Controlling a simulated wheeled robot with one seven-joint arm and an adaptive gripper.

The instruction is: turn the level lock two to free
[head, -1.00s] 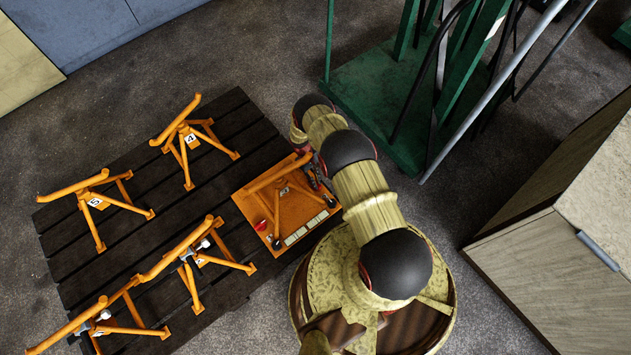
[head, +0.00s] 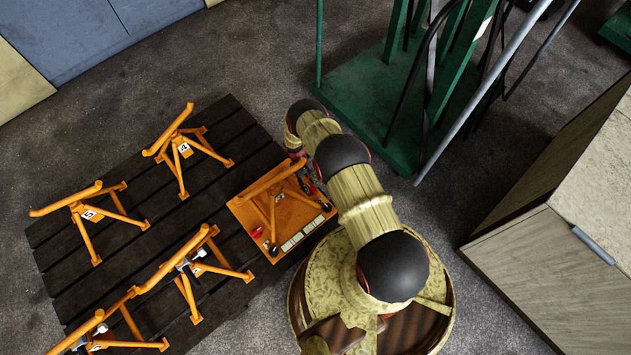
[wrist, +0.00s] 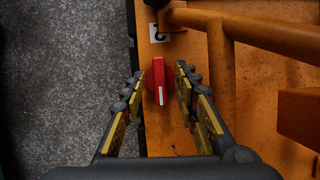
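A red knob (wrist: 159,82) with a white line pointing toward the bottom of the picture sits on an orange plate in the wrist view. I take it as the level lock. A small white label (wrist: 161,33) with a dark mark lies just above it. My gripper (wrist: 155,82) is open, one finger on either side of the knob. A gap shows on the left; on the right the finger is close, and I cannot tell whether it touches. In the head view, my gripper (head: 308,182) is mostly hidden by my arm at the orange plate's (head: 242,207) right edge.
Several orange stands, one numbered 4 (head: 184,148), stand on the dark pallet (head: 150,185). A green rack (head: 375,95) and wooden cabinet (head: 560,260) flank my arm.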

